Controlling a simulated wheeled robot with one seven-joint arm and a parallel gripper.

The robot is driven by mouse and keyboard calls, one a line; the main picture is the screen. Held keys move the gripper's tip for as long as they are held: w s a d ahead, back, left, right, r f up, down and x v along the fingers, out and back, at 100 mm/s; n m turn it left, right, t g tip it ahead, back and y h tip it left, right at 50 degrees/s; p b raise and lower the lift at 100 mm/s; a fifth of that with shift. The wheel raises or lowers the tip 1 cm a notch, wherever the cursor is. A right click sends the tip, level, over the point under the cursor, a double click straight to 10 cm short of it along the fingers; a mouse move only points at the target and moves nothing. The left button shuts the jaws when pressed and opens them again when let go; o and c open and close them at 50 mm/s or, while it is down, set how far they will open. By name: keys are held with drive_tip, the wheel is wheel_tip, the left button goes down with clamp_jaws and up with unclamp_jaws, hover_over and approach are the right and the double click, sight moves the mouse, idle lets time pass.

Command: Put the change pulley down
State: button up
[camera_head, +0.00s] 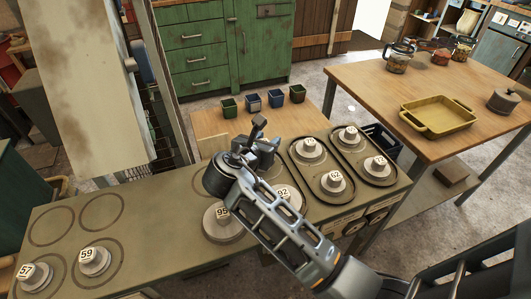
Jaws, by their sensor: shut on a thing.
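My gripper (259,138) is over the back edge of the green bench (150,226), near its middle. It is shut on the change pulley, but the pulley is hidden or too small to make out. Grey pulleys with white number caps stand on the bench. One marked 95 (222,224) is below my wrist and one marked 92 (288,196) is partly behind my arm. Pulleys 57 (34,276) and 59 (94,261) stand at the left. A pulley marked 62 (335,183) and several others stand at the right inside two dark oval outlines.
Two empty ring marks (52,226) lie on the bench's left part. A pale upright panel (88,80) rises behind it. A low wooden table (208,123) with small coloured pots stands behind. A wooden table (385,82) at right holds a yellow tray (405,120) and jars.

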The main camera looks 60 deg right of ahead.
drive_tip(key=shift+w+f, duration=0.1)
drive_tip(key=shift+f, duration=1.9)
drive_tip(key=shift+f, duration=0.1)
drive_tip(key=o, duration=1.1)
drive_tip(key=shift+a+r, duration=0.2)
drive_tip(key=shift+a, duration=0.15)
drive_tip(key=v, duration=1.1)
drive_tip(key=shift+a+r, duration=0.1)
drive_tip(key=shift+a, duration=0.05)
